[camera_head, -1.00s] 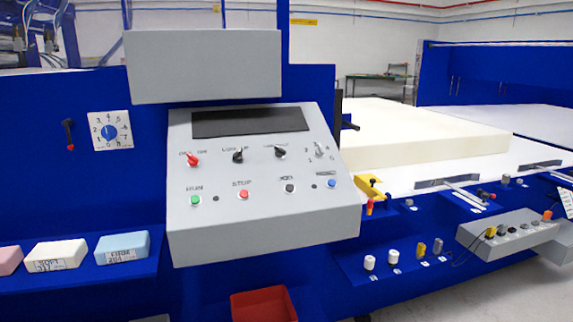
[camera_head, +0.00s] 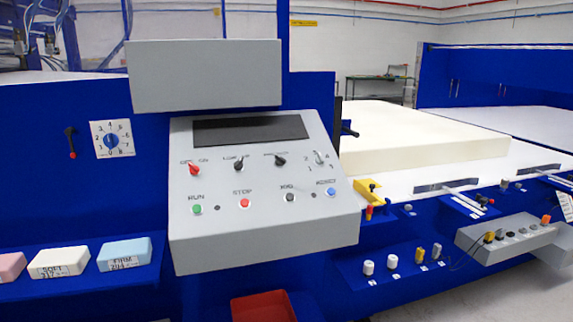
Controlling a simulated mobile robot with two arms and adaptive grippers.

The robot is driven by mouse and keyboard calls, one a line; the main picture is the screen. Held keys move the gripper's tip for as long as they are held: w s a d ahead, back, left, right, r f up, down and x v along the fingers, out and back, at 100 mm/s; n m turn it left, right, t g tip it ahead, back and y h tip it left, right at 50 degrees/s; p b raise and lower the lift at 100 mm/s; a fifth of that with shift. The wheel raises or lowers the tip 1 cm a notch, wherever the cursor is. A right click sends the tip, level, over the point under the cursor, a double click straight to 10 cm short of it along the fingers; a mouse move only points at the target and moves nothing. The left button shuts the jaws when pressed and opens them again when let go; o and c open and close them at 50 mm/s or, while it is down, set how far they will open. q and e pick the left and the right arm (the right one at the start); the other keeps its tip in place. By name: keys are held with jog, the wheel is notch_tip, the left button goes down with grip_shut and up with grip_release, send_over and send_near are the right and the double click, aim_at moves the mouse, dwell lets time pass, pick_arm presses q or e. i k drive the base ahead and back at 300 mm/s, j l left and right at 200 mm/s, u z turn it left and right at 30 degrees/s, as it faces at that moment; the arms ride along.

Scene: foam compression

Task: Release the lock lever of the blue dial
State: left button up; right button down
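The blue dial (camera_head: 111,141) sits at the centre of a white numbered plate on the blue machine panel at the left of the head view. Just left of it is a small black lever with a red tip (camera_head: 71,143). The lever hangs roughly upright, with its red end at the bottom. It appears to be the lock lever, but I see no label on it. Neither of my grippers is in view.
A grey control console (camera_head: 262,185) with knobs and buttons juts out right of the dial. Foam sample blocks (camera_head: 60,260) lie on a blue shelf below the dial. A red bin (camera_head: 262,306) stands below the console. A large cream foam slab (camera_head: 425,135) lies at the right.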

aim_at(69, 131)
jog(key=i+j+u, duration=0.1)
jog(key=i+j, duration=0.7)
